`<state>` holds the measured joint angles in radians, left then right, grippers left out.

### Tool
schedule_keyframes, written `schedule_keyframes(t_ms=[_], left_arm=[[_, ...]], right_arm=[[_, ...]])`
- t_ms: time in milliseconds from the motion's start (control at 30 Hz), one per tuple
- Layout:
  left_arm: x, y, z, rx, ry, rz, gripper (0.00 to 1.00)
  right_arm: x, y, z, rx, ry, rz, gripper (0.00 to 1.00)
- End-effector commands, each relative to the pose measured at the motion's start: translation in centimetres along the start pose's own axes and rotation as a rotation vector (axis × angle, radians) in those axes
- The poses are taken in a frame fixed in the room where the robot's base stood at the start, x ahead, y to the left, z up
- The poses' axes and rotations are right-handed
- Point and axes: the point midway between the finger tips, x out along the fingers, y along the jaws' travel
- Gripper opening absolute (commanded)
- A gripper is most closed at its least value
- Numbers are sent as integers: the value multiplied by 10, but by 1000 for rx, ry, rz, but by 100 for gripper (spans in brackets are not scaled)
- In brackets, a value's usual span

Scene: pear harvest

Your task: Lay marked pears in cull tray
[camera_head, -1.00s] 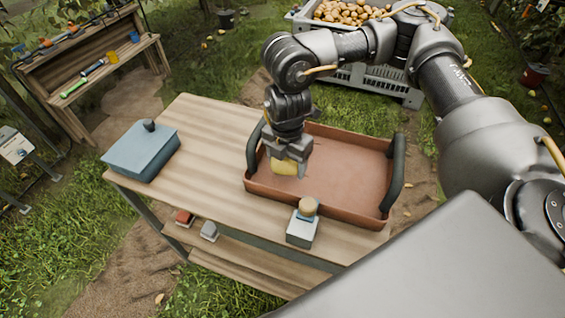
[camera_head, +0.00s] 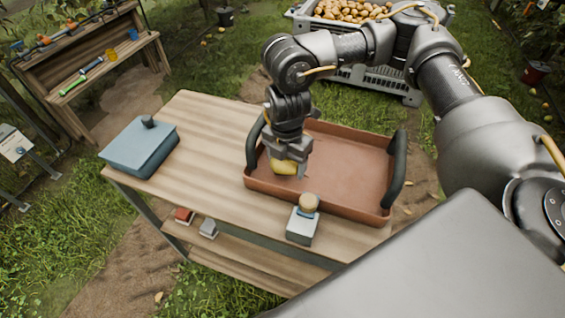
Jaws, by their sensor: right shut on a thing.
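The cull tray (camera_head: 345,172) is a shallow reddish-brown tray with dark handles at its left and right ends, on the wooden table. My right gripper (camera_head: 285,168) reaches down into the tray's left part, shut on a yellow pear (camera_head: 284,169). The pear is low inside the tray; I cannot tell whether it touches the floor of the tray. The rest of the tray's visible floor is bare. Another yellowish pear (camera_head: 308,202) sits on a small grey-white box at the table's front edge. No mark shows clearly on either pear. My left gripper is not in view.
A blue-grey lidded box (camera_head: 141,149) with a dark knob stands at the table's left end. The table middle (camera_head: 200,140) is clear. A crate full of pears (camera_head: 350,12) stands behind on the grass, and a tool bench (camera_head: 90,60) is at the back left.

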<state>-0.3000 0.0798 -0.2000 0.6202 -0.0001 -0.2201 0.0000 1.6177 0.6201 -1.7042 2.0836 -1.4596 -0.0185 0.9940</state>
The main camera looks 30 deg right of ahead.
Motion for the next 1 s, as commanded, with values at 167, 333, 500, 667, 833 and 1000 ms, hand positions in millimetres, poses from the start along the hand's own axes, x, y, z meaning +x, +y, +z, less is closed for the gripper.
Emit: schedule_keyframes(t_ms=[167, 333, 500, 667, 833, 1000], left_arm=[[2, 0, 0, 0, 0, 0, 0], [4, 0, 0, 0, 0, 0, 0], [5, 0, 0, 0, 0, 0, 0], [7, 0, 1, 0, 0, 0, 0], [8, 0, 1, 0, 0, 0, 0], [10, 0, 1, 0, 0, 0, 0]], right_arm=[[3, 0, 0, 0, 0, 1, 43], [6, 0, 0, 0, 0, 1, 43], [8, 0, 0, 0, 0, 1, 43], [11, 0, 0, 0, 0, 1, 43], [13, 0, 0, 0, 0, 1, 43], [16, 0, 0, 0, 0, 1, 43]])
